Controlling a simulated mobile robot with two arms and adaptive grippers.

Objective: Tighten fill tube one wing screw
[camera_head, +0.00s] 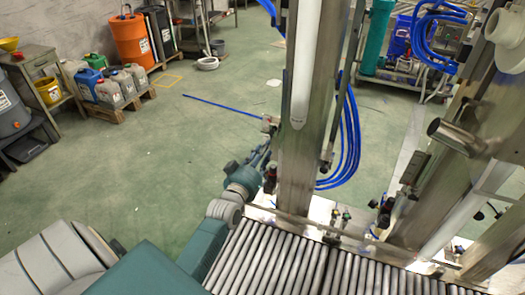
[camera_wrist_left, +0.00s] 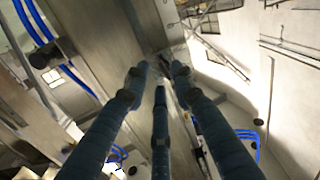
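A pale fill tube (camera_head: 307,70) runs down the front of a steel column. A second pale tube (camera_head: 462,222) slants at the right; I cannot tell which is fill tube one. My left gripper (camera_head: 264,150) is beside the left edge of the column, near a small metal bracket (camera_head: 268,123). No wing screw can be made out clearly. In the left wrist view, three teal fingers (camera_wrist_left: 159,76) converge near a grey metal surface, with small gaps between the tips. Whether they touch or hold anything is unclear. My right gripper is not in view.
A roller conveyor (camera_head: 290,262) runs below the column (camera_head: 297,165). Dark knobs and fittings (camera_head: 333,222) sit along its far edge. Blue hoses (camera_head: 350,150) hang behind the column.

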